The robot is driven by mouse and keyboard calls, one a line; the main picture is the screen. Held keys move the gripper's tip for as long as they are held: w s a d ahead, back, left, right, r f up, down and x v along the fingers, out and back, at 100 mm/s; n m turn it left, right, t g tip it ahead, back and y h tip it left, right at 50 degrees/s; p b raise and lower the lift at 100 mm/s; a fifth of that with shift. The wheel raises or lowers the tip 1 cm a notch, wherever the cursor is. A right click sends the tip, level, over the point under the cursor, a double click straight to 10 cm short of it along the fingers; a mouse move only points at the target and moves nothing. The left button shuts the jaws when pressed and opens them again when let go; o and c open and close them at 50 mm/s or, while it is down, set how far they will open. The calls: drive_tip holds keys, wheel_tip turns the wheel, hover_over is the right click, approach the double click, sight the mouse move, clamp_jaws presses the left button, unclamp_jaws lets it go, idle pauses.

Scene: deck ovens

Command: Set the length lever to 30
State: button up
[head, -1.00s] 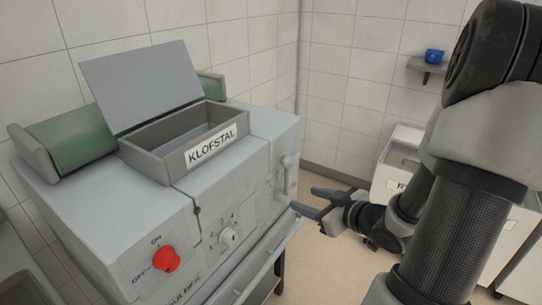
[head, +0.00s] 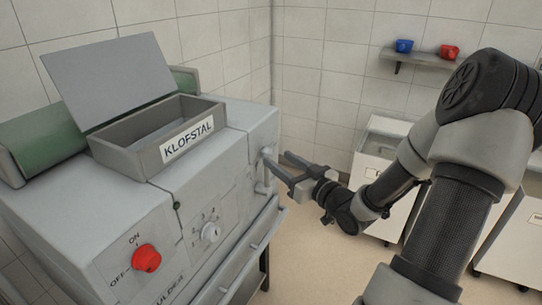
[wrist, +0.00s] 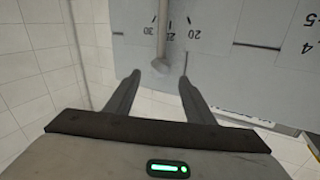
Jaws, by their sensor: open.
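The length lever (wrist: 162,48) is a grey rod with a rounded end, on a light grey panel with a printed scale (wrist: 177,32). In the wrist view the rod crosses the scale just beside the 30, on the side toward the 20. In the head view the lever (head: 266,165) stands at the right end of the machine's front. My gripper (head: 284,167) is open and empty, its fingers pointing at the lever. In the wrist view the lever's end lies between and slightly beyond the fingertips (wrist: 159,78); I see no clear contact.
The machine (head: 75,235) carries an open box labelled KLOFSTAL (head: 135,155), a red ON/OFF knob (head: 146,258) and a small white dial (head: 210,232). A rail (head: 250,250) runs along its front. White bins (head: 385,170) stand right. Floor between is clear.

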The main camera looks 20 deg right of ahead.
sight(271, 153)
drive_tip(key=x, duration=0.5)
drive_tip(key=shift+w, duration=0.15)
clamp_jaws()
